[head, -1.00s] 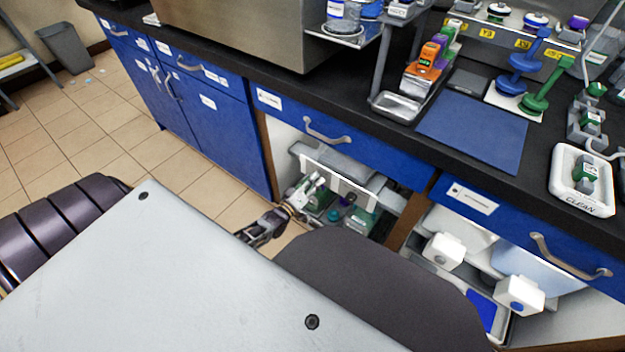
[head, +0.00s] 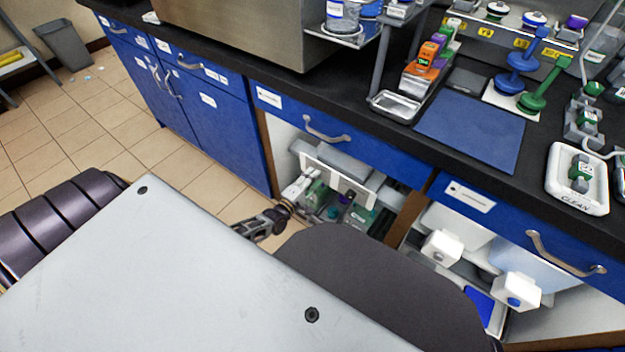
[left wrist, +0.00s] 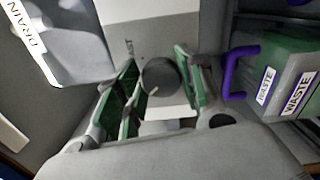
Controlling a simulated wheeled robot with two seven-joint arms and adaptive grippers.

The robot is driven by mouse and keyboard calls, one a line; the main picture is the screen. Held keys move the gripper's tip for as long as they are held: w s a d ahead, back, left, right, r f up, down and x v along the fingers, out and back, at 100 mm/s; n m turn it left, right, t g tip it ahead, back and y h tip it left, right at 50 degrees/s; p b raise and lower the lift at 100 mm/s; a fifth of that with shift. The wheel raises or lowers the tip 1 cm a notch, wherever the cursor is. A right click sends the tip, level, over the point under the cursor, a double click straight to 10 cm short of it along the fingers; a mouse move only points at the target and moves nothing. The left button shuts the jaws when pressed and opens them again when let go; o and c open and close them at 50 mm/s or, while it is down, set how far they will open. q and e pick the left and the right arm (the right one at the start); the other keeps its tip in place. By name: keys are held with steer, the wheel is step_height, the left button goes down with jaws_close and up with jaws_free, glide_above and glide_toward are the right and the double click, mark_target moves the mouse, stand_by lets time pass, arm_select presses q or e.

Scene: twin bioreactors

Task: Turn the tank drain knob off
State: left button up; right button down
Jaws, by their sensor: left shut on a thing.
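A round dark knob (left wrist: 161,78) with a light pointer line sits on a white box face (left wrist: 150,35) in the left wrist view. My left gripper (left wrist: 157,66) has its green-padded fingers on either side of the knob and is shut on it. In the head view my left gripper (head: 299,188) reaches into the open bay under the counter, at a white panel (head: 338,180). The knob is hidden there. A label reading DRAIN (left wrist: 27,28) shows at the upper left of the wrist view. My right gripper is not in view.
A green waste container (left wrist: 290,85) with a purple handle (left wrist: 231,74) stands close right of my left gripper. A blue drawer front (head: 340,135) is above the bay. Tiled floor (head: 100,140) is open at left.

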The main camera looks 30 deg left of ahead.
arm_select(q)
steer(key=shift+n, duration=0.3)
steer(key=o, duration=1)
steer(key=shift+s, duration=0.1)
steer(key=shift+s+a, duration=0.15)
steer(key=shift+s, duration=1.8)
steer(key=shift+s+a, duration=0.15)
steer(key=shift+s, duration=1.85)
steer(key=shift+s+a, duration=0.15)
steer(key=shift+s, duration=1.8)
